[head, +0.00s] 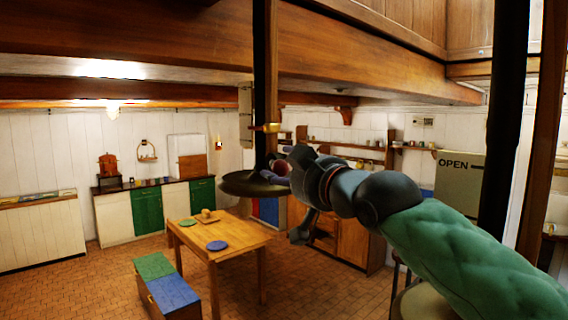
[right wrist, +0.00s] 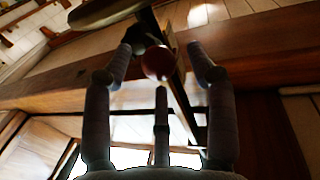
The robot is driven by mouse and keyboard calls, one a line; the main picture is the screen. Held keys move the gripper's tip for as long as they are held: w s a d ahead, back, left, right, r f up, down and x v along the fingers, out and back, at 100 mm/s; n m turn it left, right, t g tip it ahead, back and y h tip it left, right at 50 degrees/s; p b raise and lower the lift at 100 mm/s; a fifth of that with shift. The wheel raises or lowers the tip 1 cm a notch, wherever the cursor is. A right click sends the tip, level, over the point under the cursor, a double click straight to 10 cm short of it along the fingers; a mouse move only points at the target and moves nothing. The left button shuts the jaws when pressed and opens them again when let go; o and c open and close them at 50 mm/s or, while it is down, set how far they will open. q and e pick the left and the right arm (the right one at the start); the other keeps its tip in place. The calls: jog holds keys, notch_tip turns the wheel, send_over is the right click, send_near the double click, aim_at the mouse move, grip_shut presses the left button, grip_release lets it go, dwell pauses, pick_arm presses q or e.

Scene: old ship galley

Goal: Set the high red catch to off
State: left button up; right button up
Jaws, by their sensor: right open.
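A round dark-red knob (right wrist: 158,62), which looks like the red catch, sits between the spread fingers of my right gripper in the right wrist view. A dark stem or bar shows behind it. My right gripper (right wrist: 163,60) is open, with fingers on both sides of the knob and no clear contact. In the head view the right gripper (head: 277,172) is beside the dark post (head: 264,80), just above the dark round disc (head: 240,186). The catch is hard to make out there, partly hidden by the hand. Its setting cannot be read. My left gripper is not in view.
A wooden table (head: 232,240) and a bench with green and blue cushions (head: 170,292) stand below. A panel marked OPEN (head: 460,185) is at the right. A heavy wooden beam (head: 150,45) runs overhead, close to the post.

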jog(key=shift+w+a+f, duration=0.1)
jog(key=shift+w+a, duration=0.1)
jog(key=shift+w, duration=0.35)
jog(key=shift+s, duration=0.15)
grip_shut()
jog(key=shift+r+p, duration=0.4)
jog(key=shift+p, duration=0.45)
jog(key=r+g+h+p, duration=0.1)
jog(key=p, duration=0.3)
jog(key=r+g+p, duration=0.1)
jog(key=g+p, duration=0.1)
jog(key=p, duration=0.3)
jog(key=shift+w+a+r+n+h, duration=0.1)
jog(key=shift+w+r+n+h, duration=0.1)
jog(key=shift+r+n+h, duration=0.15)
jog(key=shift+w+a+r+g+h+p, duration=0.1)
jog(key=shift+g+h+p, duration=0.15)
jog(key=shift+g+p, duration=0.35)
jog(key=shift+w+a+r+g+h, duration=0.3)
jog(key=shift+g+h, duration=0.3)
jog(key=shift+g, duration=0.3)
jog(key=shift+r, duration=0.1)
